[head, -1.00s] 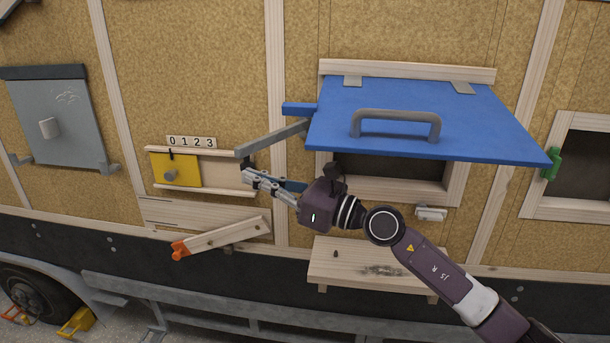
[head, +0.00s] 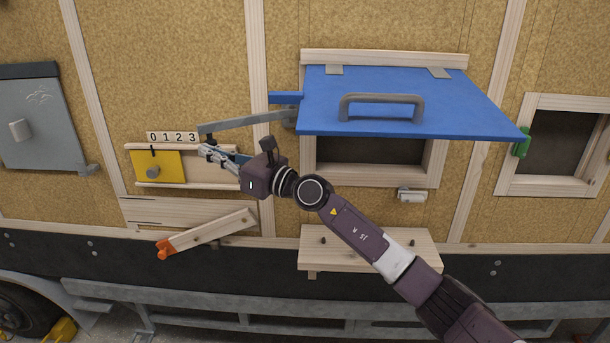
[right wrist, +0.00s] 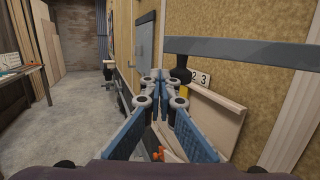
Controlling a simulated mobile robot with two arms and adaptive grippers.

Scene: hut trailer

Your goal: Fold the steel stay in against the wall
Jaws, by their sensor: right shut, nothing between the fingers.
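The steel stay (head: 245,121) is a grey flat bar below the blue bracket at the left edge of the raised blue flap (head: 400,105). It reaches left, its free end near the number tiles, with a dark peg hanging under that end. It also crosses the upper right of the right wrist view (right wrist: 240,52). My right gripper (head: 204,151) is shut and empty, just below the free end. In the right wrist view its fingertips (right wrist: 160,75) are together beside the dark peg (right wrist: 181,68); I cannot tell whether they touch it. My left gripper is not in view.
A yellow sliding panel (head: 157,167) sits in a wooden track below the number tiles (head: 173,137). An orange-tipped wooden bar (head: 207,234) slants below. A wooden shelf (head: 370,245) juts out under the window opening. A grey hatch (head: 38,120) is at left.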

